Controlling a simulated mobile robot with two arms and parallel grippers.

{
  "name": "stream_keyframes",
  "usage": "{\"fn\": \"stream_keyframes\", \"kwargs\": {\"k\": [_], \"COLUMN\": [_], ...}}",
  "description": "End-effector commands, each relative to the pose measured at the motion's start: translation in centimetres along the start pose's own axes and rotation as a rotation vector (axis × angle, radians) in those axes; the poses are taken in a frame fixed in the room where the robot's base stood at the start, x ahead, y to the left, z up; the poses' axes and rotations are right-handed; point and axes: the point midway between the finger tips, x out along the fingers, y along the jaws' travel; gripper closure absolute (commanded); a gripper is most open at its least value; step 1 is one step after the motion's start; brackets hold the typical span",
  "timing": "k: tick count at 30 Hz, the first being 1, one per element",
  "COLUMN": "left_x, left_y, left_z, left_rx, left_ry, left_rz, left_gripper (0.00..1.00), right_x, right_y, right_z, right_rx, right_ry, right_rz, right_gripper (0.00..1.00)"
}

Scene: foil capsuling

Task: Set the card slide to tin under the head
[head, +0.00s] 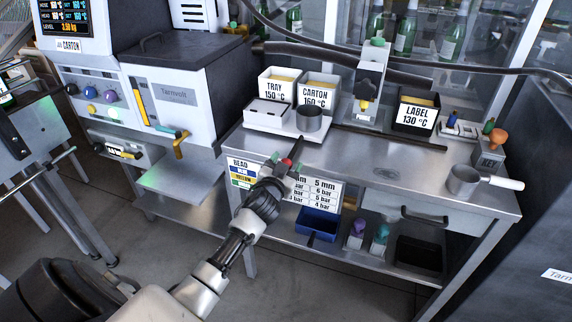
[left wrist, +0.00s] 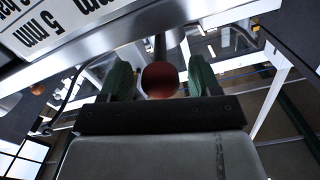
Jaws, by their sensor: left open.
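My left gripper (head: 285,164) is at the front edge of the steel bench, open, with a red ball knob (head: 288,161) at its fingertips. In the left wrist view the red knob (left wrist: 160,79) shows between the two green finger pads (left wrist: 160,84), with a narrow gap on each side. A dark rod (head: 297,149) runs from the knob toward the bench; this may be the card slide, but no tin mark is readable. A grey upright unit (head: 370,70) with a yellow-marked nozzle, perhaps the head, stands at the bench's back. My right gripper is not in view.
TRAY (head: 276,86) and CARTON (head: 318,90) bins stand at the back left of the bench, a LABEL bin (head: 416,115) farther right. A metal cup (head: 309,118) and a handled pot (head: 465,180) stand on top. The middle is clear. Setting cards (head: 318,190) hang below the front edge.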

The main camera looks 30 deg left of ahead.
Motion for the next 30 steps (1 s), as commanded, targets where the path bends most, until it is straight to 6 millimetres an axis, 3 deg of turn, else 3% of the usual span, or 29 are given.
{"fn": "stream_keyframes", "kwargs": {"k": [7,19,26,30], "left_x": [0.1,0.0,0.0,0.0], "left_y": [0.0,0.0,0.5,2.0], "left_z": [0.1,0.1,0.0,-0.4], "left_rx": [0.001,0.0,-0.002,-0.005], "left_ry": [-0.001,-0.001,-0.001,0.0], "left_rz": [0.0,0.0,0.001,0.002], "left_gripper": [0.37,0.99,1.0,1.0], "right_x": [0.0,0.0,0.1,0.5], "right_y": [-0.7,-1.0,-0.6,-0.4], "right_z": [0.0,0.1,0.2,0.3], "right_rx": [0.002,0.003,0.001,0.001], "right_ry": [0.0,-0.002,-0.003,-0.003], "right_rz": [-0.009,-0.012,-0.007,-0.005], "right_gripper": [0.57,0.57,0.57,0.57]}}
